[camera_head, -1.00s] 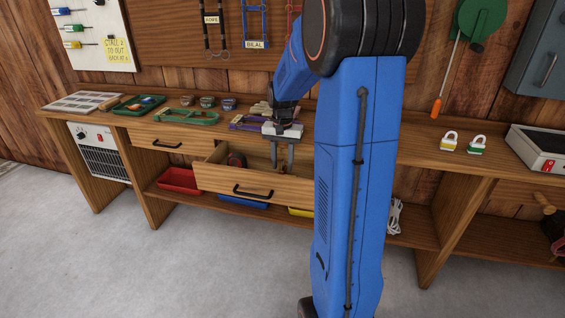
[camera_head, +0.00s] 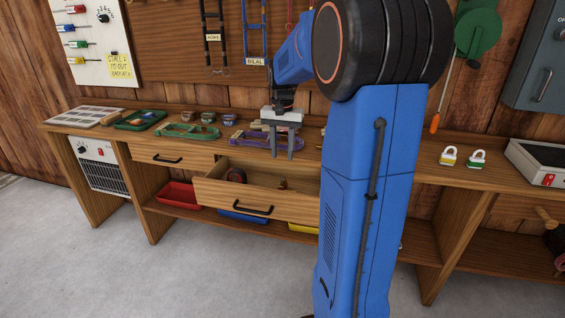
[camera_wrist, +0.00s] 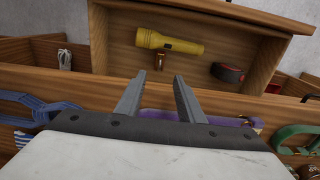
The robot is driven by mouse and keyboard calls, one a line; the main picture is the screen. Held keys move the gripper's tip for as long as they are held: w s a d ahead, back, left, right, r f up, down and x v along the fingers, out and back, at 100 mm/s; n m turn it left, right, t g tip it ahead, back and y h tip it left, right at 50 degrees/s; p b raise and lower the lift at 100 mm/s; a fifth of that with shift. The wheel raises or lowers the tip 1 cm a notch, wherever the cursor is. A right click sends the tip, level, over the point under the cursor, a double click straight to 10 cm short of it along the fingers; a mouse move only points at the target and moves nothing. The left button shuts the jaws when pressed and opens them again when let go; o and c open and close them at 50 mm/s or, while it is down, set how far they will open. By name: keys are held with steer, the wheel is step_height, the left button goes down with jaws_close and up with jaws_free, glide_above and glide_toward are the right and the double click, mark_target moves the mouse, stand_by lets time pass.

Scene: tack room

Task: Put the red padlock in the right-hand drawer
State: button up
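My gripper (camera_head: 281,155) is open and empty, fingers pointing down, just above the back of an open drawer (camera_head: 225,194). In the wrist view, my gripper (camera_wrist: 160,78) has its fingers apart with nothing between them. The drawer (camera_wrist: 115,27) holds a yellow flashlight (camera_wrist: 170,42), a small brassy-brown object (camera_wrist: 163,62) and a dark red and black roll (camera_wrist: 228,73). I cannot make out a red padlock in any view; the brassy object is too small to name surely. The drawer to the left (camera_head: 150,155) is shut. My arm covers the bench front right of the open drawer.
Purple (camera_head: 255,138) and green (camera_head: 187,131) strap-like items lie on the bench near the drawers. Red (camera_head: 178,195) and blue (camera_head: 240,216) bins sit on the lower shelf.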

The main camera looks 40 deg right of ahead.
steer(key=s+a+r+n+t, duration=0.2)
steer(key=s+a+r+n, duration=0.2)
steer(key=s+a, duration=0.75)
steer(key=s+a+f+n+t, duration=0.1)
steer(key=s+a+f+n, duration=0.2)
steer(key=s+a, duration=0.2)
steer(key=s+a+f+n+t, duration=0.1)
steer(key=s+a+f+n, duration=0.2)
steer(key=s+a, duration=0.3)
steer(key=s, duration=0.3)
steer(key=shift+s+a+t, duration=0.15)
steer(key=shift+s+t, duration=0.2)
steer(key=shift+t, duration=0.05)
